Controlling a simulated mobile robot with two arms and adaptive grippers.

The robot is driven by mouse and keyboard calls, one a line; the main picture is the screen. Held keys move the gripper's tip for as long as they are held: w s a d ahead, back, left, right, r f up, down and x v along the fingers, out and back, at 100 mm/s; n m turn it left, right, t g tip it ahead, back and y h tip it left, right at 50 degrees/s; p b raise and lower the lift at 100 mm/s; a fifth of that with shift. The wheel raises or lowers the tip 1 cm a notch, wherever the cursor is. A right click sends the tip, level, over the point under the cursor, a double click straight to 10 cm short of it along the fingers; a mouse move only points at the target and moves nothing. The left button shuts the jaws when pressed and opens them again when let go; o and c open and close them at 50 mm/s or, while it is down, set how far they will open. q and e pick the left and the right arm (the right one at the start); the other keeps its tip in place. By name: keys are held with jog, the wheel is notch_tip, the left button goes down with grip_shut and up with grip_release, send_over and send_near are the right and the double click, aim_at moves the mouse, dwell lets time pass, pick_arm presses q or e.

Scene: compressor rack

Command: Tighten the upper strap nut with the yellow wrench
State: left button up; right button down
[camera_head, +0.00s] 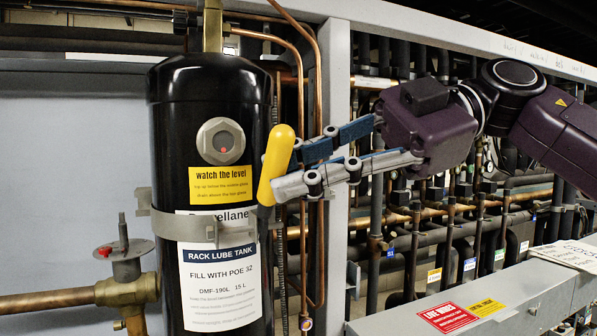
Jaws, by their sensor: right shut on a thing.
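My right gripper (297,167) comes in from the right and is shut on the yellow wrench (276,165). Its yellow handle stands tilted, top end leaning right, just right of the black tank (208,110). I cannot clearly make out the wrench's jaw end. A grey metal strap (185,226) wraps the tank below the handle's level, with a bracket-like lug at its front. I cannot pick out the strap nut itself. The wrench looks apart from the strap's front lug. My left gripper is not in view.
Copper tubes (318,90) run behind the gripper beside a grey post (336,230). Dense piping fills the right. A grey box with a red label (447,317) is at lower right.

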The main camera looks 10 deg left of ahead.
aim_at(283, 125)
jog(key=shift+r, duration=0.15)
jog(key=shift+r+p, duration=0.5)
jog(key=shift+r, duration=0.4)
jog(key=shift+s+d+r, duration=0.1)
jog(key=shift+d+r, duration=0.05)
jog(key=shift+r, duration=0.1)
dwell(0.6)
jog(key=shift+s+d+r+p, duration=0.45)
jog(key=shift+s+d+r, duration=0.05)
jog(key=shift+s+r, duration=0.15)
jog(key=shift+s+d+r+p, duration=0.45)
jog(key=shift+s+r, duration=0.15)
jog(key=shift+s+d+r+p, duration=0.1)
jog(key=shift+s+r+p, duration=0.2)
jog(key=shift+r+p, duration=0.15)
